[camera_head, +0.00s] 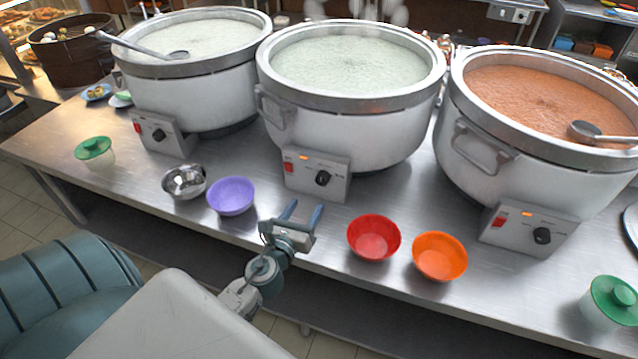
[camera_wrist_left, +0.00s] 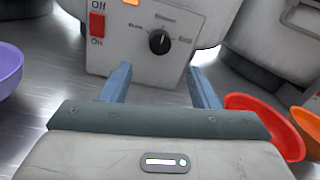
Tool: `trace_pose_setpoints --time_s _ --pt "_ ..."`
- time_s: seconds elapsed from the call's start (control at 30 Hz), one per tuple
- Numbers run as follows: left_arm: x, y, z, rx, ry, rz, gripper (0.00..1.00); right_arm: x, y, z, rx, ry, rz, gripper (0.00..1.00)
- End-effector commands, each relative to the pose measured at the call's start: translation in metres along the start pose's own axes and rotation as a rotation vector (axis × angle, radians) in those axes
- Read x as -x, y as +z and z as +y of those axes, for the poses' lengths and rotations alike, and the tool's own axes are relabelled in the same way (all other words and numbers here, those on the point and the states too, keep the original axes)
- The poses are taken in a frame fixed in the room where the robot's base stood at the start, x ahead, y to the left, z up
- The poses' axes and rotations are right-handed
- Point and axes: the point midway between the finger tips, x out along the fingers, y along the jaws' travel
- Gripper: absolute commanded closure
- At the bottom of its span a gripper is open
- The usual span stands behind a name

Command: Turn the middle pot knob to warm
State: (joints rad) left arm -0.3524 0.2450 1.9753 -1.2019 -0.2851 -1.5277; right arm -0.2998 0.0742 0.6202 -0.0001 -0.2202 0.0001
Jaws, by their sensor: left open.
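The middle pot (camera_head: 350,80) holds pale steaming congee. Its control box (camera_head: 330,181) faces me with a red switch, a lit orange lamp and a black knob (camera_head: 322,178). In the left wrist view the knob (camera_wrist_left: 159,41) sits ahead between my finger lines, with its pointer roughly upward and labels around it, too small to read surely. My left gripper (camera_head: 301,208) is open and empty, in front of and below the control box, apart from the knob. In the left wrist view its two blue fingers (camera_wrist_left: 160,82) stand wide apart. My right gripper is not in view.
A purple bowl (camera_head: 231,196) and a metal bowl (camera_head: 184,182) stand left of my gripper. A red bowl (camera_head: 374,238) and an orange bowl (camera_head: 440,256) stand to its right. Pots with their own knobs stand on either side. The steel counter (camera_head: 400,192) is bare between them.

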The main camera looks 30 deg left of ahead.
Motion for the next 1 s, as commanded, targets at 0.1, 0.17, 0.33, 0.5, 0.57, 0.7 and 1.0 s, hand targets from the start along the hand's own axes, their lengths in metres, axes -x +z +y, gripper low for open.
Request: trace_pose_setpoints --time_s 0.1,0.17,0.33,0.5,0.57,0.7,1.0 --pt "-0.021 0.005 -0.001 0.003 0.001 -0.003 0.45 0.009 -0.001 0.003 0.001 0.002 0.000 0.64" --pt "-0.032 0.004 -0.001 0.004 0.001 -0.003 0.45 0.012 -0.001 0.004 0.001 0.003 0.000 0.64" --pt "-0.063 0.004 0.000 0.006 0.003 -0.002 0.45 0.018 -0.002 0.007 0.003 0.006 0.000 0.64" --pt "-0.085 0.002 0.000 0.006 0.002 -0.002 0.45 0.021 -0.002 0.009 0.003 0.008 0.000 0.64" --pt "-0.090 0.002 0.000 0.007 0.002 -0.001 0.45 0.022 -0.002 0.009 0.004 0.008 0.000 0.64" --pt "-0.096 0.002 0.000 0.007 0.002 -0.001 0.45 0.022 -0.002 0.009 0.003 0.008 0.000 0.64" --pt "-0.096 0.001 0.000 0.008 0.002 -0.001 0.55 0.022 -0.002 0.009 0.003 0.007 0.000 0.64"
